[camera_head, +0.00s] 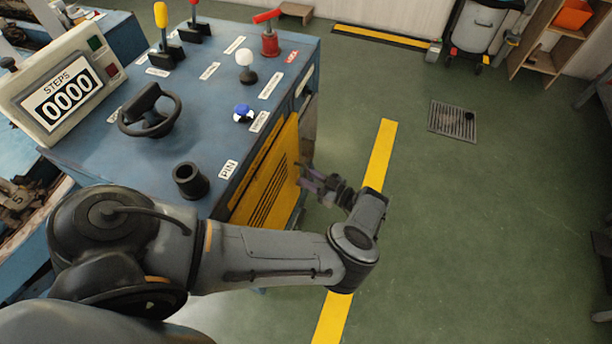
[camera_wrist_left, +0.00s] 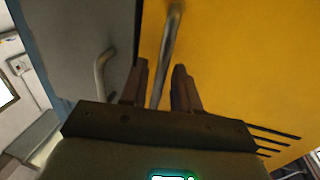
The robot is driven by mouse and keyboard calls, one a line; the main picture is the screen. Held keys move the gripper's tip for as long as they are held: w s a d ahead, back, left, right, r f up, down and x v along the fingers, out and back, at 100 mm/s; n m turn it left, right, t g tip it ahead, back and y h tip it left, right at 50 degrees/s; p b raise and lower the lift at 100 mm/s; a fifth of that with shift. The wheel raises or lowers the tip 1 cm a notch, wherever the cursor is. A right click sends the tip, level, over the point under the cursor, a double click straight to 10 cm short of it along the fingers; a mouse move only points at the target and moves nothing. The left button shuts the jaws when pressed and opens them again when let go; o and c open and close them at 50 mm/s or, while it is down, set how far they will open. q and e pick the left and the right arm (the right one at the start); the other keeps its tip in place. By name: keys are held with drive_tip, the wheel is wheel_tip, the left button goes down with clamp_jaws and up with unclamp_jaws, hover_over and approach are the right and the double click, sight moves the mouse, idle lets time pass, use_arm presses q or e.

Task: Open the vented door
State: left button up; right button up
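The yellow vented door (camera_head: 270,182), with dark slots, is on the side of the blue machine. It fills the right of the left wrist view (camera_wrist_left: 235,60). I cannot tell if it is fully closed. A grey bar handle (camera_wrist_left: 171,35) stands on the door. My left gripper (camera_head: 307,180) is at the door's face; its two fingers (camera_wrist_left: 161,72) sit either side of the handle, with a small gap showing on each side. My right gripper is not in view.
A grey panel (camera_wrist_left: 80,35) with its own handle (camera_wrist_left: 101,72) adjoins the door. The machine top carries a black wheel (camera_head: 150,112), knobs, levers and a STEPS counter (camera_head: 65,92). Green floor with a yellow stripe (camera_head: 381,155) lies open to the right.

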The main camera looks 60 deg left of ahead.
use_arm(q)
drive_tip(key=shift+s+a, duration=0.35)
drive_tip(key=shift+a, duration=0.25)
drive_tip(key=shift+c, duration=0.3)
drive_tip(key=shift+d, duration=0.1)
clamp_jaws()
